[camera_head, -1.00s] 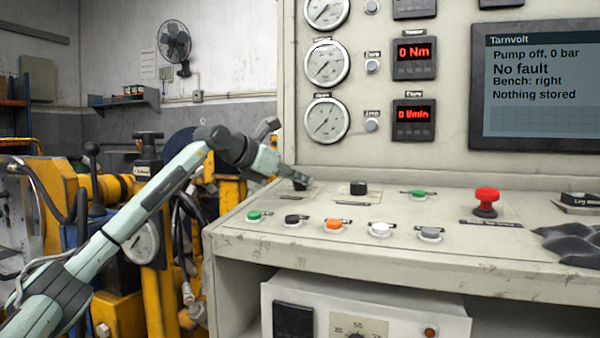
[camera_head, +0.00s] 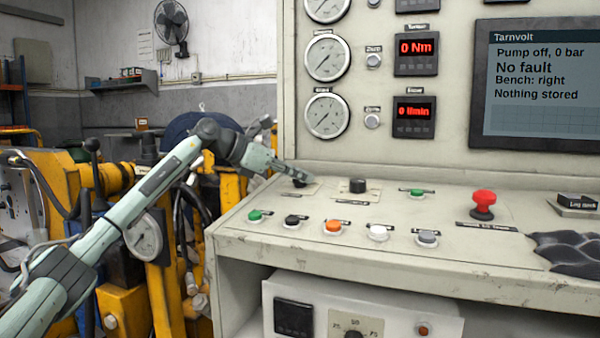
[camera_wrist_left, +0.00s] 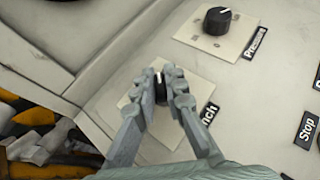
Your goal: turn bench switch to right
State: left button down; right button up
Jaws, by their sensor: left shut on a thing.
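The bench switch (camera_wrist_left: 160,88) is a small black knob on a cream plate (camera_wrist_left: 188,122), with a partly hidden label ending in "nch" beside it. In the left wrist view my left gripper (camera_wrist_left: 163,78) is shut on this knob, one finger on each side of it. In the head view my left gripper (camera_head: 297,178) reaches the knob at the left end of the console, and its fingers partly hide it there. The screen (camera_head: 540,84) reads "Bench: right", "No fault" and "Pump off, 0 bar". My right gripper is in neither view.
The pressure knob (camera_head: 357,186) stands on its own plate to the right of the bench switch. Several coloured buttons, such as the orange one (camera_head: 333,227), line the console front. A red mushroom button (camera_head: 483,203) stands further right. Yellow machinery (camera_head: 110,185) fills the left.

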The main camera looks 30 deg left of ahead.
pick_arm(q)
jog(key=shift+f, duration=0.25)
jog(key=c, duration=1.6)
grip_release()
jog(key=shift+s+r, duration=0.1)
jog(key=shift+r, duration=0.1)
jog(key=v, duration=1.2)
jog(key=shift+f, duration=0.1)
